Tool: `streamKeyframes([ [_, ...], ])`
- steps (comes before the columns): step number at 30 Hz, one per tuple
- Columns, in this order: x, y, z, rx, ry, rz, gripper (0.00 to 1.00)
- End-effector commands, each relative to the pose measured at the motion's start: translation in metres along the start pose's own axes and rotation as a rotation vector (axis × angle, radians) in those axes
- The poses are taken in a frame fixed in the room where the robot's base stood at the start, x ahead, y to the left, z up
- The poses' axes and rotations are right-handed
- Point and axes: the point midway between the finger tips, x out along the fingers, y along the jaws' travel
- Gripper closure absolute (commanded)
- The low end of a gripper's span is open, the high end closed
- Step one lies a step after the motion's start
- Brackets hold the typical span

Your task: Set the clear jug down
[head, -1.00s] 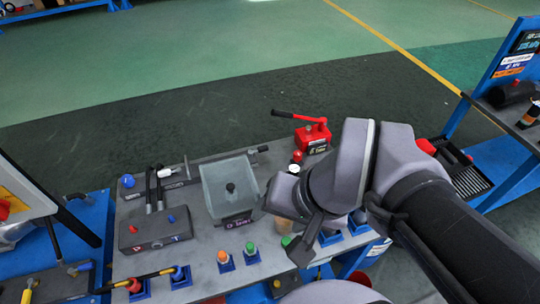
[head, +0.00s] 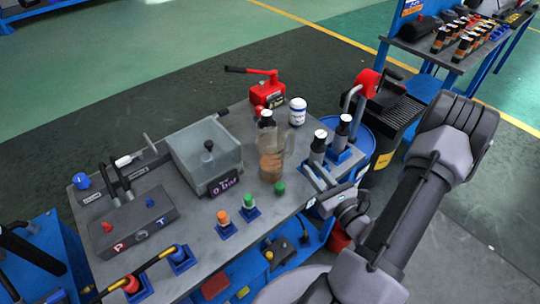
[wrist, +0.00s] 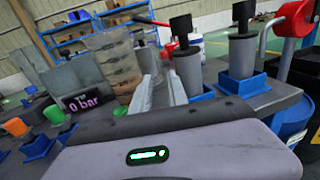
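The clear jug (head: 271,142) stands upright on the grey bench top, right of the clear tank, with brown contents visible through its wall. It also shows in the wrist view (wrist: 112,62), just left of and beyond my fingers. My gripper (head: 312,180) is low near the bench's right edge, to the right of the jug and apart from it. In the wrist view my two pale fingertips (wrist: 158,88) are apart with nothing between them.
Two grey black-topped bottles (head: 319,146) stand in blue holders right of the jug, close to my gripper. A white bottle (head: 297,111) and red hand pump (head: 267,91) stand behind. A green cap (head: 279,188) is in front. The clear tank (head: 203,152) is left.

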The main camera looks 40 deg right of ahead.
Motion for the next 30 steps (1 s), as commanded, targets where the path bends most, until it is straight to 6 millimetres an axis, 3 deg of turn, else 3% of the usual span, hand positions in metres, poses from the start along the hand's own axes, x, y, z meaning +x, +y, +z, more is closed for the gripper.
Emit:
streamKeyframes([
  [3,0.026,0.002,0.003,-0.001,0.000,0.006,0.80],
  [10,0.050,0.001,0.003,-0.001,-0.001,0.004,0.80],
  [17,0.092,0.003,0.004,-0.001,0.000,0.006,0.80],
  [24,0.096,0.002,0.001,0.000,0.000,0.002,0.80],
  [27,0.096,0.002,0.001,0.000,0.000,0.003,0.98],
  [30,0.096,0.002,0.001,0.000,0.000,0.003,1.00],
])
